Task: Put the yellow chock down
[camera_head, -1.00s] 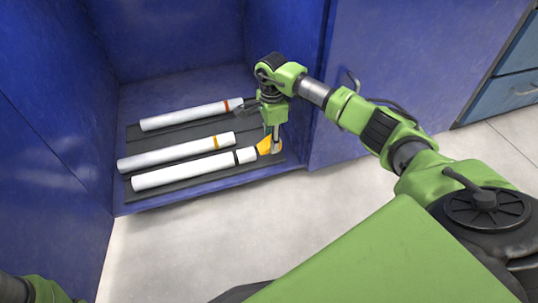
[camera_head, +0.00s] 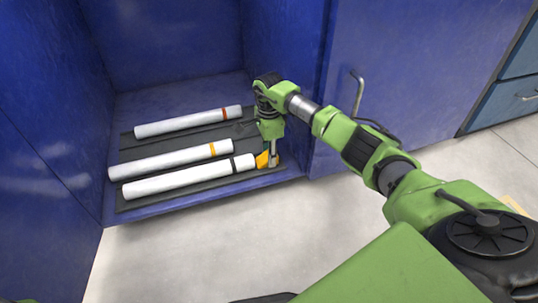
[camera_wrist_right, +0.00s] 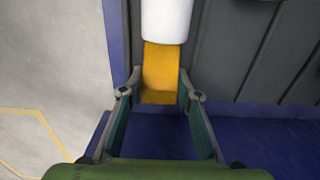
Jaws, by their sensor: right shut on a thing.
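The yellow chock (camera_head: 262,159) sits at the right end of the nearest white pipe (camera_head: 180,182), the one with a black band. My right gripper (camera_head: 272,161) points down over it and partly hides it. In the right wrist view, the chock (camera_wrist_right: 160,72) lies between the two fingers of my right gripper (camera_wrist_right: 160,92), which is shut on it. The chock's far end meets the white pipe's end (camera_wrist_right: 167,18) there; I cannot tell if they touch. My left gripper is not in view.
A white pipe with an orange band (camera_head: 165,160) and one with a red band (camera_head: 185,122) lie behind, on the dark ribbed mat (camera_head: 128,142). Blue cabinet walls (camera_head: 285,70) stand left, behind and right. The pale floor (camera_head: 190,250) in front is clear.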

